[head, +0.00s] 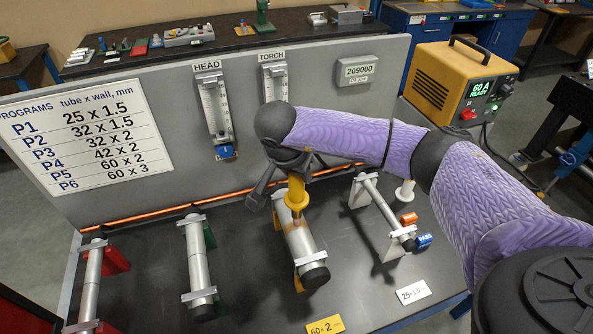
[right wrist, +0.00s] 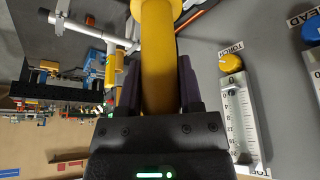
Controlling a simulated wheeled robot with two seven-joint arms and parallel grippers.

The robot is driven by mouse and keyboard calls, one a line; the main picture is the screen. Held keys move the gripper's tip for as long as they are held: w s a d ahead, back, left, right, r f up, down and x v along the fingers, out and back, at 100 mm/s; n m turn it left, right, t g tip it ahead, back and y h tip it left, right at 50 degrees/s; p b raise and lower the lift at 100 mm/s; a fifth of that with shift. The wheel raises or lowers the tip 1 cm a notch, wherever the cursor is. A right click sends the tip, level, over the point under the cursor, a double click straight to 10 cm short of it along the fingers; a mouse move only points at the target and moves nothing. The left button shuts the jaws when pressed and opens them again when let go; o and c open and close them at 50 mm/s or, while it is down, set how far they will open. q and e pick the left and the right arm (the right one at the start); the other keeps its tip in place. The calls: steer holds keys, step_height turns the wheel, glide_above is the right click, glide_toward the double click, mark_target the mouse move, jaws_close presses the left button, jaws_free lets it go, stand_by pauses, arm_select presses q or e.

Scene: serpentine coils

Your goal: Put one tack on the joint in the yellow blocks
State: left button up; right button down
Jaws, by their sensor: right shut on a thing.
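My right gripper (head: 293,183) is shut on a yellow torch (head: 297,194), which points down over the tube (head: 302,243) in the yellow blocks (head: 298,282). The torch's lower end is at or just above the tube's upper part; I cannot tell whether it touches. The joint is partly hidden behind the torch. In the right wrist view the torch (right wrist: 158,60) stands between the two fingers (right wrist: 158,95). The tube lies slanted, with a dark cap at its near end. My left gripper is not in view.
Tubes in red blocks (head: 117,258) and green blocks (head: 209,236) stand to the left; another tube (head: 382,208) stands to the right. Orange and blue PASS pieces (head: 424,240) lie near it. Behind are the grey panel with HEAD and TORCH gauges (head: 274,83) and a yellow welder (head: 445,85).

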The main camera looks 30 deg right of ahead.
steer(key=shift+w+r+p, duration=0.1)
steer(key=shift+r+p, duration=2.6)
steer(key=shift+r, duration=0.8)
steer(key=shift+f, duration=0.1)
